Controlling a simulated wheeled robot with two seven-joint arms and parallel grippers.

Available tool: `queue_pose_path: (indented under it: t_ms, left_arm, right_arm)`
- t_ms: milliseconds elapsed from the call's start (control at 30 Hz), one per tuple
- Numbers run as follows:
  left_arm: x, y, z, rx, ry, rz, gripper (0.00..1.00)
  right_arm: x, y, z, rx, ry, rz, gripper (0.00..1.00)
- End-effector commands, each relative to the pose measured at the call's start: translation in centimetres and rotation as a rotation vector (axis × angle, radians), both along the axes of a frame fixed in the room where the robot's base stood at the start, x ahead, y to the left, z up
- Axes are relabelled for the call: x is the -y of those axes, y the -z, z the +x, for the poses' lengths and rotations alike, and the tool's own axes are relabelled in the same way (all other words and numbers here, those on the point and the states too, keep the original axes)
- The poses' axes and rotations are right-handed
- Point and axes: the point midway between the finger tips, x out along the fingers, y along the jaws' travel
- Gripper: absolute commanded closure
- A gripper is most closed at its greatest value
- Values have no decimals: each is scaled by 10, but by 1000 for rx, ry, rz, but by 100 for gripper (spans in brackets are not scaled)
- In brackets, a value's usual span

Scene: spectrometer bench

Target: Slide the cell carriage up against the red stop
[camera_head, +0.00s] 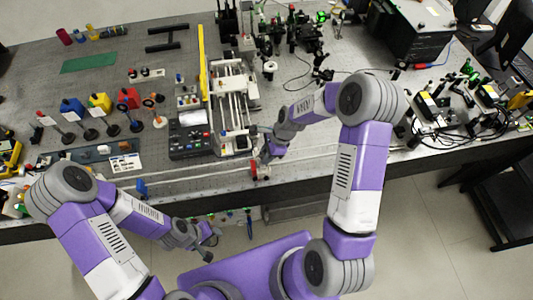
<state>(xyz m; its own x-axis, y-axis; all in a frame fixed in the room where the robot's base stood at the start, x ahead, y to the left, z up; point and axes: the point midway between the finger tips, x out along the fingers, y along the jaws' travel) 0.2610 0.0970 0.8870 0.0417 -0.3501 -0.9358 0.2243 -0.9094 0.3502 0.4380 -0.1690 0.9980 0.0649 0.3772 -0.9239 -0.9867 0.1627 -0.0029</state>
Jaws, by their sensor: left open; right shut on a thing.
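A pale rail (205,179) runs along the front of the bench. A small red piece (253,171), which looks like the red stop, stands on it near the middle. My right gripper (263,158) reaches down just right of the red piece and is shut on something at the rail. That is likely the cell carriage, but the gripper and wrist hide most of it. I cannot tell whether it touches the red piece. My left gripper (210,243) is open and empty, in front of the bench edge and away from the rail.
A blue piece (142,188) stands on the rail further left. Behind the rail are a dark control box (190,145) and a white-framed instrument (233,95). Mounted optics and cables (440,115) crowd the right. The rail between the blue and red pieces looks clear.

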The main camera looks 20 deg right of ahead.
Motion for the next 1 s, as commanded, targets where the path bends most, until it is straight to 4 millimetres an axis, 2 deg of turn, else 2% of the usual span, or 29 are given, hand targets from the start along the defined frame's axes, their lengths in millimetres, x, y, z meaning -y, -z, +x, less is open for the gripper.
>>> queue_pose_path:
  t_ms: [133, 167, 300, 333, 667, 1000]
  left_arm:
    - [0, 0, 0, 0, 0, 0, 57]
    - [0, 0, 0, 0, 0, 0, 57]
    - [0, 0, 0, 0, 0, 0, 57]
    - [0, 0, 0, 0, 0, 0, 57]
    - [0, 0, 0, 0, 0, 0, 57]
    - [0, 1, 0, 0, 0, 0, 57]
  right_arm:
    - [-2, 3, -2, -9, -3, 3, 100]
    - [-2, 3, -2, -9, -3, 3, 72]
    - [-2, 2, -2, -8, -3, 2, 50]
    - [-2, 2, -2, -7, -3, 2, 48]
    - [1, -3, 0, -1, -2, 0, 48]
    - [20, -52, -3, -1, -1, 0, 48]
